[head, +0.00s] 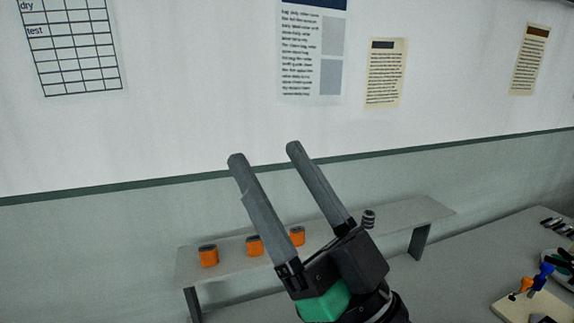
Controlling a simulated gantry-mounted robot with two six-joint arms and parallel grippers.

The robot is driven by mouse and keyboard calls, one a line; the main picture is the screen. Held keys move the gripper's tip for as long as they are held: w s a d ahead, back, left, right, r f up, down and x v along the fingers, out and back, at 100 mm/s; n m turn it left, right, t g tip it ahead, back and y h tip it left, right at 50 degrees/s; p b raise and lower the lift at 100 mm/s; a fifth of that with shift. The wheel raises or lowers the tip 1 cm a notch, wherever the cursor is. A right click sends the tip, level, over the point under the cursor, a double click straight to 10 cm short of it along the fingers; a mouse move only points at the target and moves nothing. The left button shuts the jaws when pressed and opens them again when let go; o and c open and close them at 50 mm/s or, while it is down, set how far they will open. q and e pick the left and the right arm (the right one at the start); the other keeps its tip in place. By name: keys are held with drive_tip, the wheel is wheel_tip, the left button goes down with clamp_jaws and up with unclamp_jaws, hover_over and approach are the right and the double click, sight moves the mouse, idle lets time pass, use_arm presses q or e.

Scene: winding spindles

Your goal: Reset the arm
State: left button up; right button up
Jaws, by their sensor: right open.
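My right gripper (264,151) is raised in the middle of the head view, with its two long grey fingers pointing up and a little left. The fingers are apart and nothing is between them. It stands in front of a grey shelf (420,212) and hides part of it. My left gripper is not in view.
Orange spools stand on the shelf: one at the left (208,256), one beside the left finger (254,246) and one between the fingers (297,236). A small dark coil (369,218) shows by the gripper. A board with blue and orange pieces (535,306) lies at lower right.

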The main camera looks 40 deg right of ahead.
drive_tip(key=r, duration=0.1)
drive_tip(key=s+r+n+y, duration=0.1)
drive_tip(key=s+a+r+t+y, duration=0.1)
drive_tip(key=r, duration=0.1)
drive_tip(key=shift+s+n, duration=0.1)
drive_tip(key=shift+n, duration=0.2)
wheel_tip(320, 180, up, 26)
drive_tip(key=p, duration=2.6)
